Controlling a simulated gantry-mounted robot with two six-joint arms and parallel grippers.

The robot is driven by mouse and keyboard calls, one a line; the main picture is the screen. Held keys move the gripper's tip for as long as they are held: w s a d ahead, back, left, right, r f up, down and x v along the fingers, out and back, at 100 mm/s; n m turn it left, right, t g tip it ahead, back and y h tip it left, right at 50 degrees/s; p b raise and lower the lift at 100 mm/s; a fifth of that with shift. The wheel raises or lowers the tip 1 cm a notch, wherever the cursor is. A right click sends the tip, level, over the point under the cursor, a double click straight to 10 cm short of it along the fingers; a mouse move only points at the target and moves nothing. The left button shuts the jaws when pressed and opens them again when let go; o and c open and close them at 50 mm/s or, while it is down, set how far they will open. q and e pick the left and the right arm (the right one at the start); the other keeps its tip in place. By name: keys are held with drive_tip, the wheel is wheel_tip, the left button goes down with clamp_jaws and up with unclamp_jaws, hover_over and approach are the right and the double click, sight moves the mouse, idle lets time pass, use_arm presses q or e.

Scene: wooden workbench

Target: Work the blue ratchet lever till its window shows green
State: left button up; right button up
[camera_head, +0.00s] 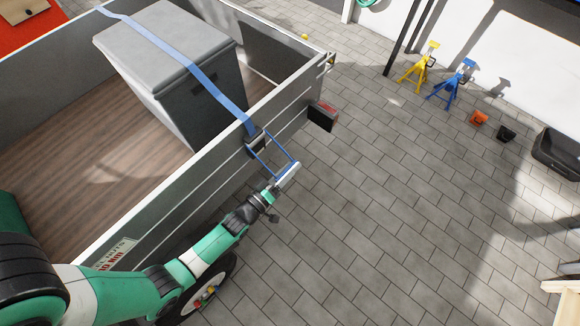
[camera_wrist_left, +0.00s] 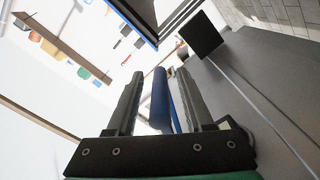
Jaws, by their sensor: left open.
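The blue ratchet lever (camera_head: 268,158) sticks out from the dark ratchet body (camera_head: 254,141) on the trailer's side wall. A blue strap (camera_head: 190,62) runs from the ratchet up over a grey box (camera_head: 165,45). My left gripper (camera_head: 287,174) is at the lever's outer end. In the left wrist view a blue bar (camera_wrist_left: 160,98) of the lever lies between the two open fingers, with a gap visible on the right side. I cannot make out the window or its colour. My right gripper is not in view.
The trailer's grey side wall (camera_head: 200,165) stands close beside my left arm, with a wheel (camera_head: 207,290) below. A red and black tail light (camera_head: 323,115) juts out at the trailer's corner.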

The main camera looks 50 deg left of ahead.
use_arm(q)
drive_tip(key=s+d+p, duration=0.2)
drive_tip(key=s, duration=0.9)
